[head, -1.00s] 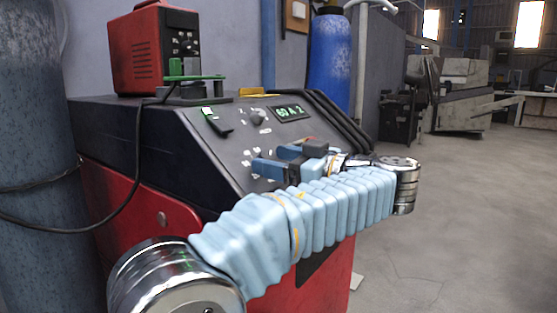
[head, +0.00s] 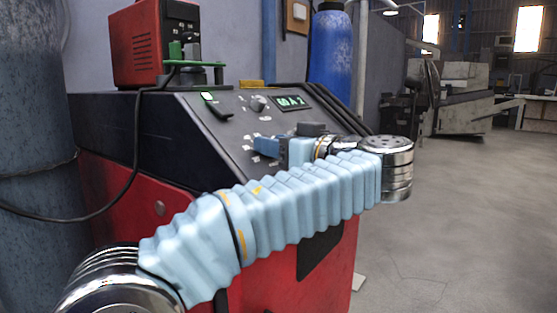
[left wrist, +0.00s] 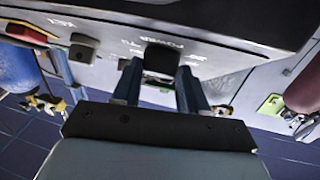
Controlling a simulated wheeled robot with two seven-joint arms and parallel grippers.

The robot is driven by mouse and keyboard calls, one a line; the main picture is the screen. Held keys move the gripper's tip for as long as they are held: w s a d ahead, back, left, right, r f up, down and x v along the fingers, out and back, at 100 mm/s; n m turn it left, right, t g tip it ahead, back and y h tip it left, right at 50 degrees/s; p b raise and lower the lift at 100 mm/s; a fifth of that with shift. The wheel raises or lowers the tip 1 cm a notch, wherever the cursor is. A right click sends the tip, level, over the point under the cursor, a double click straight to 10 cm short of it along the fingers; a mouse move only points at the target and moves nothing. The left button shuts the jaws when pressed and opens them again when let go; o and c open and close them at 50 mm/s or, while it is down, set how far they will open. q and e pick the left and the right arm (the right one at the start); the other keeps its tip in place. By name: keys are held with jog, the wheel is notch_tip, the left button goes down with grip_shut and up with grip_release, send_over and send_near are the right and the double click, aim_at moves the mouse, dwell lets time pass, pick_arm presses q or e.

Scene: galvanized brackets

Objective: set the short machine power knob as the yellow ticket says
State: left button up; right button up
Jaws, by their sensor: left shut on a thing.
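The red and black machine (head: 190,140) has a sloping panel with a green-lit display (head: 290,101), which looks like "60 A 2". In the left wrist view a black knob (left wrist: 160,58) sits between the two blue fingers of my left gripper (left wrist: 159,88), and the word POWER shows upside down beside it. My left gripper also shows low on the panel in the head view (head: 268,146), where it hides the knob. It is shut on that knob. The knob's pointer cannot be made out. No ticket can be read. My right gripper is not in view.
Another knob (head: 258,103) is higher on the panel; a dark knob (left wrist: 83,47) and a red part (left wrist: 28,32) show in the wrist view. A small red unit (head: 140,45) and a yellow item (head: 251,84) are on top. Open floor lies at right.

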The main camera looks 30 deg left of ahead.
pick_arm(q)
jog(key=o, duration=1)
jog(key=shift+o, duration=0.2)
jog(key=v, duration=1.3)
jog(key=shift+d+b, duration=0.35)
jog(key=shift+b, duration=0.1)
jog(key=shift+s, duration=0.15)
